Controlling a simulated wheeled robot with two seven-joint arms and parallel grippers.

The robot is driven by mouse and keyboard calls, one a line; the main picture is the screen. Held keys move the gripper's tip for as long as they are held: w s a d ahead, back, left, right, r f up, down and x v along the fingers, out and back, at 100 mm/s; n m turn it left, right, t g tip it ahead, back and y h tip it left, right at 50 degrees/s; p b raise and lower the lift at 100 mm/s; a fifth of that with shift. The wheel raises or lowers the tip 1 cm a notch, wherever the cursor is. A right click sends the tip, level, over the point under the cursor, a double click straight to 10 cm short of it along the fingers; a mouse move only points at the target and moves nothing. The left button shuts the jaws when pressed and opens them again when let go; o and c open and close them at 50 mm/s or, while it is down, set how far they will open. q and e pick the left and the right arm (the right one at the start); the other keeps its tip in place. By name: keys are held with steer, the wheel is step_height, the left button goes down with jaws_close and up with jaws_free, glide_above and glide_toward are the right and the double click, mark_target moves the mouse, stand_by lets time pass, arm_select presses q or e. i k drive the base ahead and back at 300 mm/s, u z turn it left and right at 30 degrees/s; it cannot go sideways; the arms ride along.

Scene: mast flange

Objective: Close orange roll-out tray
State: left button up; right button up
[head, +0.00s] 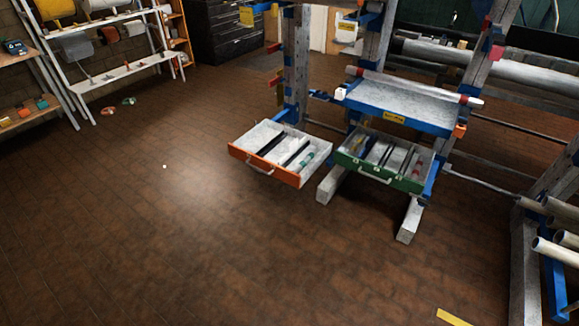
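The orange roll-out tray (266,168) is pulled out from the rack in the middle of the head view. Its orange front with a light handle faces the open floor. Dark and light long items and a small green-and-red item lie inside it. A green-fronted tray (379,174) also stands out from the rack to its right, with several tools in it. Neither of my grippers shows in the head view.
The rack has a blue-edged shelf (412,105) and light floor beams (408,222). Pipes (556,252) jut out at the right edge. Shelves with rolls (100,50) stand at the upper left. The brown floor (170,220) before the trays is clear.

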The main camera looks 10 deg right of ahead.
mark_target(278, 150)
steer(key=z, duration=0.55)
steer(key=i, duration=0.75)
steer(key=z, duration=0.7)
steer(key=i, duration=0.8)
steer(key=u, duration=0.5)
steer(key=i, duration=0.9)
steer(key=u, duration=0.55)
